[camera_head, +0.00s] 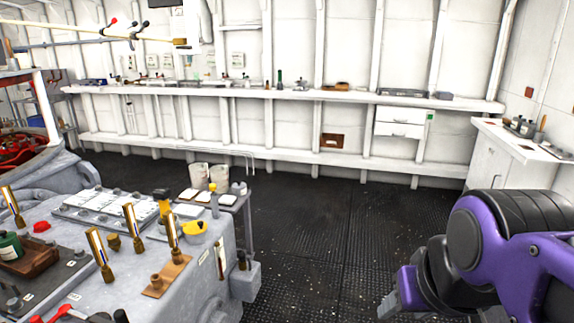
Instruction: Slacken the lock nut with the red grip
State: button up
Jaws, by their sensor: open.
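I cannot tell for sure which part is the lock nut. A red handle (62,312) lies low on the grey machine block (130,265) at the lower left. A smaller red piece (41,227) sits farther back on the same block. Any nut thread is too small to make out. My gripper (390,304) is at the lower right, partly hidden by my purple and black arm. It is open, over the dark floor, and well apart from the block and both red parts.
Several brass-coloured upright rods (131,226) stand on the block. A yellow cup-like part (194,229) sits near its right edge. A small side table (225,200) with pots stands behind. A long white bench (300,95) lines the back wall. The dark riveted floor (335,235) is clear between.

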aim_at(114, 20)
jog(key=i+l+u, duration=0.15)
jog(key=i+u, duration=0.25)
jog(key=i+l+u, duration=0.2)
jog(key=u, duration=0.15)
jog(key=i+l+u, duration=0.2)
jog(key=l+u, duration=0.2)
jog(key=i+l+u, duration=0.2)
jog(key=u, duration=0.2)
jog(key=i+l+u, duration=0.2)
jog(key=l, duration=0.25)
jog(key=l+u, duration=0.15)
jog(key=l, duration=0.35)
jog(key=l+u, duration=0.2)
jog(key=l, duration=0.3)
jog(key=i, duration=0.05)
